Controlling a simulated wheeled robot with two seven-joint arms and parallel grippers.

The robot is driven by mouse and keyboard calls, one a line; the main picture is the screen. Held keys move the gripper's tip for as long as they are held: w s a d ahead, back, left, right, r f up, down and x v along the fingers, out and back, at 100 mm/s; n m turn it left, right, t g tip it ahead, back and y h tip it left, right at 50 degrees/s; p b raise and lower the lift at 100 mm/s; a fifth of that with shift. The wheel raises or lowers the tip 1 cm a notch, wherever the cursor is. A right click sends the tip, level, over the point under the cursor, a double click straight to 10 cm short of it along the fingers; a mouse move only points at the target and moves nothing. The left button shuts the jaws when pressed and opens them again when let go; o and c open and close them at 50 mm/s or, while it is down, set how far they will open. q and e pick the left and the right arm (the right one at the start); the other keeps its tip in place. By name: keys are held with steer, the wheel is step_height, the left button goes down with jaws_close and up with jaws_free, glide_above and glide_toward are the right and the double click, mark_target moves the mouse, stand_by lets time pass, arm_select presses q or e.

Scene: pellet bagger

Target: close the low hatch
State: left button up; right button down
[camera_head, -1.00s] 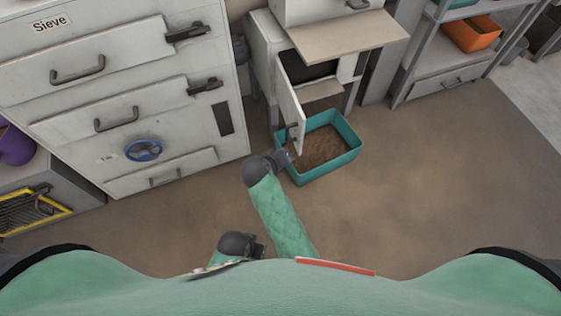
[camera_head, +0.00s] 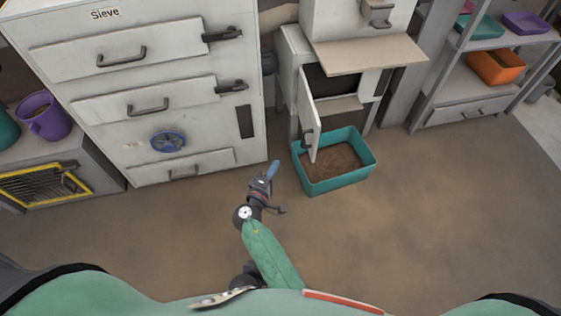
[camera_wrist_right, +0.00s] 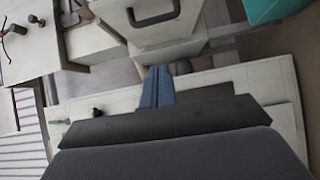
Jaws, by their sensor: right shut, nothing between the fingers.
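The low hatch (camera_head: 308,115) is a white door on the front of the white machine. It stands open, swung out toward me, with a small dark handle (camera_head: 308,138) near its lower free end. The dark opening (camera_head: 330,80) shows behind it. My right gripper (camera_head: 273,168) is left of the hatch, apart from it, with its blue fingers shut and empty. Its shut blue fingers also show in the right wrist view (camera_wrist_right: 158,85). My left gripper (camera_head: 243,278) is a dark shape close to my body, partly hidden; its fingers cannot be made out.
A teal bin (camera_head: 335,182) of brown material stands on the floor beneath the hatch. The Sieve cabinet (camera_head: 200,130) with a blue handwheel (camera_head: 168,141) is on the left. A shelf unit (camera_head: 445,85) stands at right. The floor in front is clear.

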steer(key=w+d+p, duration=0.1)
steer(key=w+d, duration=0.5)
steer(key=w, duration=0.3)
steer(key=shift+w+d, duration=0.3)
steer(key=shift+w, duration=0.1)
steer(key=shift+d+f, duration=0.1)
steer(key=shift+d, duration=0.1)
